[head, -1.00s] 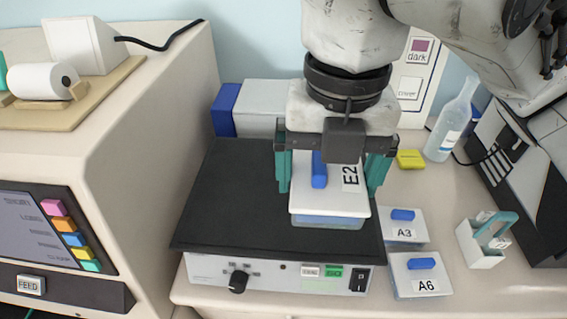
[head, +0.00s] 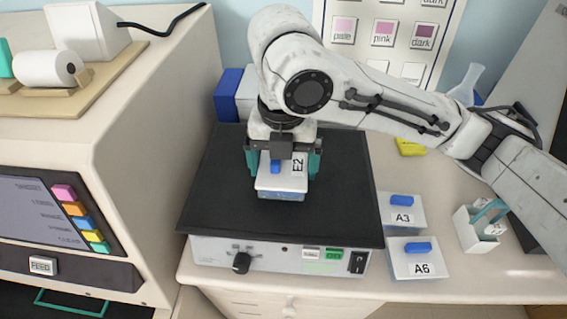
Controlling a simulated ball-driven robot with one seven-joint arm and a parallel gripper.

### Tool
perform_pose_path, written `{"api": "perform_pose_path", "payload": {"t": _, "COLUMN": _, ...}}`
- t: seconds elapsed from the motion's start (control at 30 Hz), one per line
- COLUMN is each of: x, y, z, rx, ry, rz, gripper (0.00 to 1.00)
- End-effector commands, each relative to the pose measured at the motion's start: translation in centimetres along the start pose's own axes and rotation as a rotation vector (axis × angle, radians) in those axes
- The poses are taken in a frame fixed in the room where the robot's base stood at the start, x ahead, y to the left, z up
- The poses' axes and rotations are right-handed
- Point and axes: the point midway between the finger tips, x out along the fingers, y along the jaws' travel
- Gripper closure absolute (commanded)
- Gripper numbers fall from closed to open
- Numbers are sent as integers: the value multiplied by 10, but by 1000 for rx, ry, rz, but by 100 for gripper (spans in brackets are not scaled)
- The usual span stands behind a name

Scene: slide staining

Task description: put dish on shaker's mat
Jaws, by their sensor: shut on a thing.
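The dish (head: 281,187) is a small box with a white lid, a blue knob and the label E2. My gripper (head: 284,162) is shut on it, with a teal finger at each side. The dish is over the middle of the shaker's black mat (head: 225,205). I cannot tell whether its underside touches the mat. The shaker (head: 280,256) has a pale front with a black knob and switches. My arm hides part of the mat's back.
Dishes A3 (head: 403,216) and A6 (head: 415,262) stand right of the shaker. A white caddy (head: 474,230) with a teal handle stands farther right. A large beige machine (head: 150,130) stands close on the left. The mat around the dish is clear.

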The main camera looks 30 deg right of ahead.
Motion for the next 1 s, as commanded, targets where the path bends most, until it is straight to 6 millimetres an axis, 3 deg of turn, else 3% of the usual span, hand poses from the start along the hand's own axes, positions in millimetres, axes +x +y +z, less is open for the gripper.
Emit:
{"api": "perform_pose_path", "payload": {"t": 0.47, "x": 11, "y": 0, "z": 0, "rx": 0, "ry": -1, "rz": 1, "gripper": 44}}
{"api": "perform_pose_path", "payload": {"t": 0.5, "x": 12, "y": 0, "z": 0, "rx": 0, "ry": -1, "rz": 1, "gripper": 5}}
{"api": "perform_pose_path", "payload": {"t": 0.53, "x": 11, "y": 0, "z": 0, "rx": 0, "ry": -1, "rz": 1, "gripper": 2}}
{"api": "perform_pose_path", "payload": {"t": 0.83, "x": 8, "y": 0, "z": 0, "rx": 0, "ry": -2, "rz": 0, "gripper": 0}}
{"api": "perform_pose_path", "payload": {"t": 1.0, "x": -10, "y": 0, "z": 1, "rx": 1, "ry": -5, "rz": 1, "gripper": 0}}
